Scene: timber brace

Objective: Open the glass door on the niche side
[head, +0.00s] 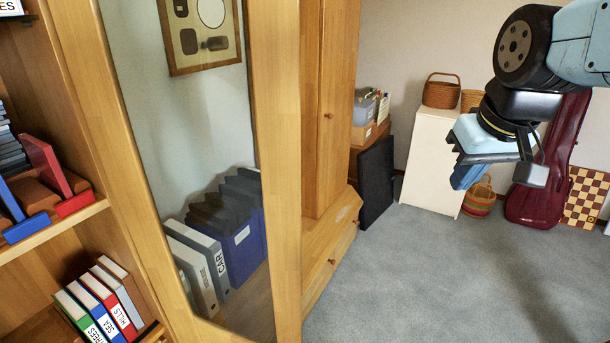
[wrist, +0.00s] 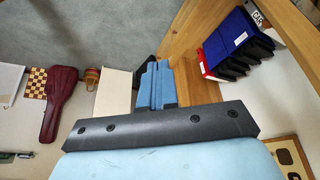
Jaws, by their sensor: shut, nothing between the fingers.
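The glass door (head: 274,150) fills the left half of the head view, a tall pane in a light wooden frame. Binders (head: 240,235) and a framed panel (head: 200,35) show through the pane. I cannot tell for sure whether it stands ajar, and no handle shows on it. My gripper (head: 468,177) is at the upper right of the head view, in free air well to the right of the door. Its blue fingers are together and empty, also in the wrist view (wrist: 155,82). The wrist view shows the blue binders (wrist: 238,40) beyond wooden boards.
Open shelves with books (head: 100,300) stand at far left. A wooden cupboard with knobs and a lower drawer (head: 332,255) stands right of the door. A white cabinet (head: 430,160), a dark red instrument case (head: 545,180) and a chessboard (head: 585,200) are farther back. Grey carpet (head: 420,280) is clear.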

